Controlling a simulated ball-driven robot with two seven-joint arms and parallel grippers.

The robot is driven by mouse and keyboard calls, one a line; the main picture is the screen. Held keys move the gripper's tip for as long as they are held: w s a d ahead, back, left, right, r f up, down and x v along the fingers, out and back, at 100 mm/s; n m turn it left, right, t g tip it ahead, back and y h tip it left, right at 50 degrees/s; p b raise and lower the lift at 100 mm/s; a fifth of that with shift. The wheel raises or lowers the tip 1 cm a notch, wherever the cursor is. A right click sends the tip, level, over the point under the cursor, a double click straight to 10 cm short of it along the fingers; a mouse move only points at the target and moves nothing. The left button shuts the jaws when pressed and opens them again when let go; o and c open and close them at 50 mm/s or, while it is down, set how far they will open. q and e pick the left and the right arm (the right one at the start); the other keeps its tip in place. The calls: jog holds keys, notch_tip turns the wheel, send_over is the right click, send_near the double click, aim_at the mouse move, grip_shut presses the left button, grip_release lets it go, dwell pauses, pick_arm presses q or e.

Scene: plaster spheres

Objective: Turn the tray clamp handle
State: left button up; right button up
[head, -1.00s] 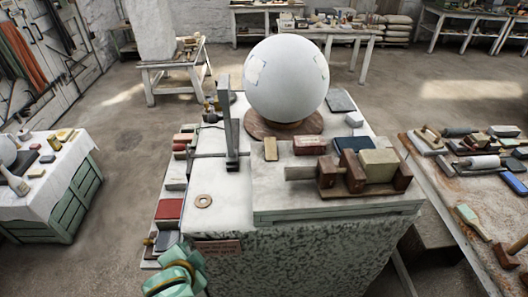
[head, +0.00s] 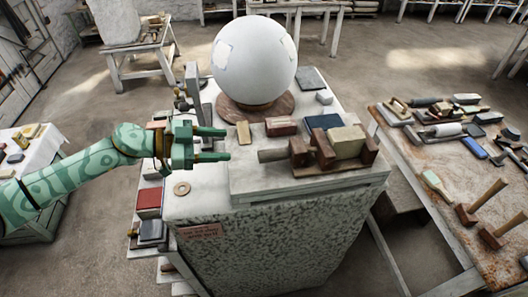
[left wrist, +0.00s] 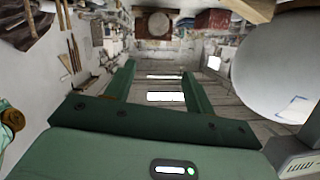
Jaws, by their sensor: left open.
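A wooden clamp (head: 318,150) sits on the grey tray (head: 245,178) on the stone block. Its round wooden handle (head: 272,155) sticks out to the left. A cream block (head: 347,141) stands in the clamp. My left gripper (head: 227,144) has come in from the left, fingers pointing right towards the handle. It is open and empty, its tips a short way left of the handle end in the picture. The left wrist view shows its two green fingers apart (left wrist: 160,72); I cannot make out the handle there. My right gripper is not in view.
A big white sphere (head: 255,60) on a round wooden base stands behind the tray. A tan block (head: 243,134), a red block (head: 281,126) and a blue block (head: 323,122) lie near the clamp. A tool table (head: 440,195) stands at the right.

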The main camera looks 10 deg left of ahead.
aim_at(264, 155)
pick_arm(q)
jog(key=shift+n+g+y, duration=0.3)
jog(key=shift+g+y, duration=0.2)
jog(key=shift+g, duration=0.3)
jog(key=x, duration=0.4)
jog(key=f+p+x, duration=0.1)
jog(key=x, duration=0.3)
jog(key=p+x, duration=0.1)
jog(key=x, duration=0.4)
jog(key=shift+w+a+f, duration=0.2)
jog(key=shift+a, duration=0.05)
jog(key=c, duration=1)
